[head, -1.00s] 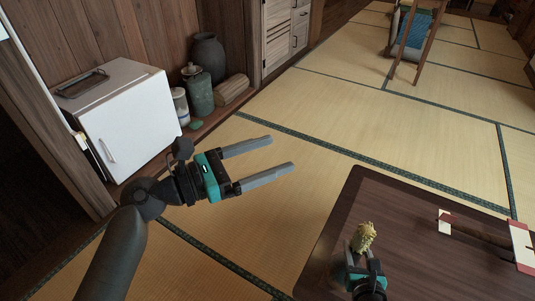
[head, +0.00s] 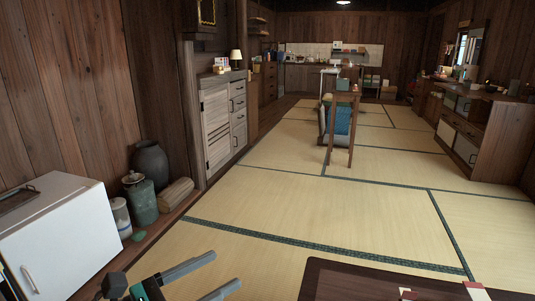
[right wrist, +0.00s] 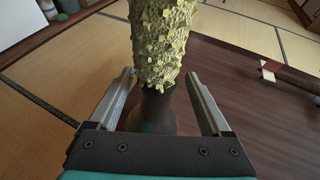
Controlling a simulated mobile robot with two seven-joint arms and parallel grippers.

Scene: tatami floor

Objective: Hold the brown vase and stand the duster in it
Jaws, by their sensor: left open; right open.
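The duster's yellow-green, bumpy head (right wrist: 163,40) rises upright in the right wrist view, its top cut off by the frame. Directly below it is the dark brown vase (right wrist: 153,118), with a narrow neck that widens downward. The duster appears to stand in it; its handle is hidden. My right gripper (right wrist: 159,74) is open, one finger on each side of the vase neck and duster, with gaps showing. My left gripper (head: 225,268) is open and empty at the bottom of the head view. The vase and duster are out of the head view.
The dark low table (head: 345,280) shows at the bottom right, with a red-and-white-ended rod (right wrist: 269,70) on it. A small white fridge (head: 60,235), a green jar (head: 142,203) and a dark pot (head: 150,161) line the left wall. The tatami ahead is mostly clear.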

